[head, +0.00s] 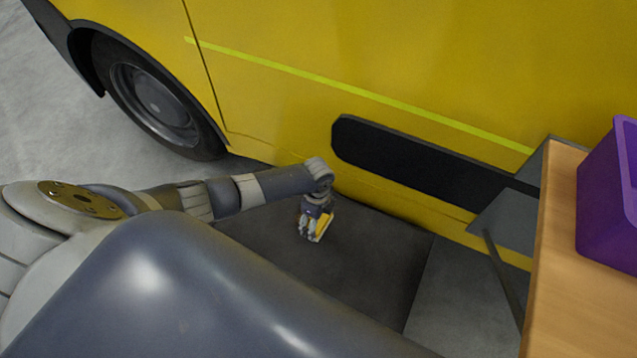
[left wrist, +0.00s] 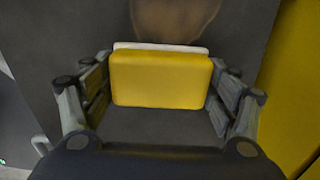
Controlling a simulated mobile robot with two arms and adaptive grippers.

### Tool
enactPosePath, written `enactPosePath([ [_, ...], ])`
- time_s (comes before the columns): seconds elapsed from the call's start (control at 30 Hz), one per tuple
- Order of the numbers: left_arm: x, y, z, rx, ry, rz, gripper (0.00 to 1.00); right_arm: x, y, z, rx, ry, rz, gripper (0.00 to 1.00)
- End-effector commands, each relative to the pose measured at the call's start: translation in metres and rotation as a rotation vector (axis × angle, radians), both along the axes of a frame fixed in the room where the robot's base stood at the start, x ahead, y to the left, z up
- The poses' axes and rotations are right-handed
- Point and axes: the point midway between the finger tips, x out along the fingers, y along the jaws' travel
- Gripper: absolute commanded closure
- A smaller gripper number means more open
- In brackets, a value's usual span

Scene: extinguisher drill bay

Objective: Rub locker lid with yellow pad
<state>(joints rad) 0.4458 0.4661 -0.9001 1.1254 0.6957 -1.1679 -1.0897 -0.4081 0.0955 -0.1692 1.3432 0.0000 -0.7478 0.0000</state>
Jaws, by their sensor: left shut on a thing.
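My left gripper (head: 313,226) points down over the dark grey locker lid (head: 368,258) beside the yellow vehicle. It is shut on the yellow pad (head: 323,226). In the left wrist view the pad (left wrist: 160,79) sits between the two fingers, with a pale strip along its far edge. The lid (left wrist: 95,25) lies behind it, with a brownish smear (left wrist: 175,15) just beyond the pad. I cannot tell whether the pad touches the lid. The gripper and pad hide part of the lid. My right gripper is not in view.
The yellow vehicle side (head: 440,60) with a black panel (head: 420,160) stands close behind the lid. A wheel (head: 150,100) is at the upper left. A wooden table (head: 570,310) with a purple bin (head: 610,205) stands at the right.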

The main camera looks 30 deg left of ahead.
Motion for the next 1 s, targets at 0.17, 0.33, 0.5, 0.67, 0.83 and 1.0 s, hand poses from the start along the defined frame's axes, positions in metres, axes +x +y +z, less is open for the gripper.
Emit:
enactPosePath([
  [0.17,-0.001,0.012,0.000,0.003,0.001,0.002,0.39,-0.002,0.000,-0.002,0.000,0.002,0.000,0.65],
  [0.33,-0.001,0.027,-0.001,0.003,0.000,0.003,0.39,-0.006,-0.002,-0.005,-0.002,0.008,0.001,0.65],
  [0.5,-0.002,0.035,-0.001,0.003,0.000,0.002,0.39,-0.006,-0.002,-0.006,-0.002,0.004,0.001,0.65],
  [0.67,-0.002,0.041,-0.001,0.003,0.001,0.002,0.39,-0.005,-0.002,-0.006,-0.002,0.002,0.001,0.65],
  [0.83,-0.003,0.056,-0.001,0.005,0.000,0.004,0.39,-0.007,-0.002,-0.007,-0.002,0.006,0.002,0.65],
  [1.0,-0.003,0.067,-0.001,0.003,-0.001,0.003,0.39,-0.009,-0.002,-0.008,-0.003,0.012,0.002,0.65],
])
